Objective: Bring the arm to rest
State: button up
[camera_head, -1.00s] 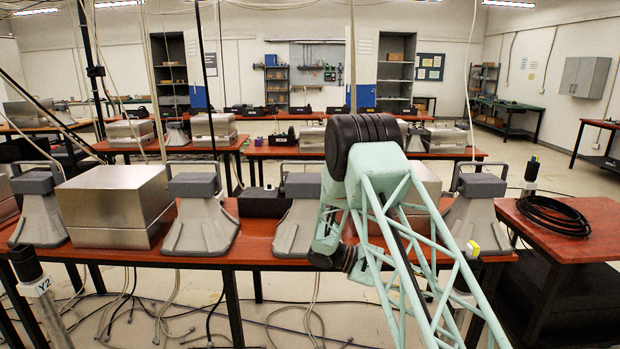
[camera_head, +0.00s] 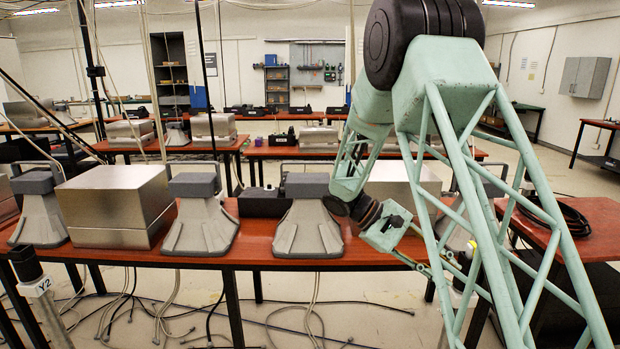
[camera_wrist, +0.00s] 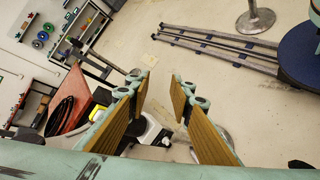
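My arm, a mint-green lattice with a black joint, fills the right of the head view and folds down beside the front red table. My gripper (camera_head: 425,270) hangs at the table's front edge, partly behind my arm's lattice. In the wrist view my gripper (camera_wrist: 158,85) has its two wood-coloured pads well apart, with nothing held between them. Floor and a pale grey thing show beyond the gap.
A right-hand table (camera_head: 600,215) holds a black cable coil (camera_head: 572,220). Cables hang and lie on the floor. A long rail (camera_wrist: 220,45) crosses the wrist view.

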jog(key=s+a+r+m+t+y, duration=0.1)
jog(key=s+a+r+y, duration=0.2)
jog(key=s+r, duration=0.5)
jog(key=s+a+r+m+t+y, duration=0.15)
jog(key=s+r, duration=0.25)
jog(key=s, duration=0.7)
jog(key=s+a+r+t+y, duration=0.1)
jog(key=s+a+r+y, duration=0.25)
jog(key=s+r, duration=0.45)
jog(key=s+a+t+y, duration=0.1)
jog(key=s+a+t, duration=0.1)
jog(key=s, duration=0.5)
jog(key=s+a+f+m+t+y, duration=0.1)
jog(key=s+a+t+y, duration=0.1)
jog(key=s+a, duration=0.2)
jog(key=shift+s+a, duration=0.25)
jog(key=shift+s, duration=1.65)
jog(key=shift+m, duration=0.25)
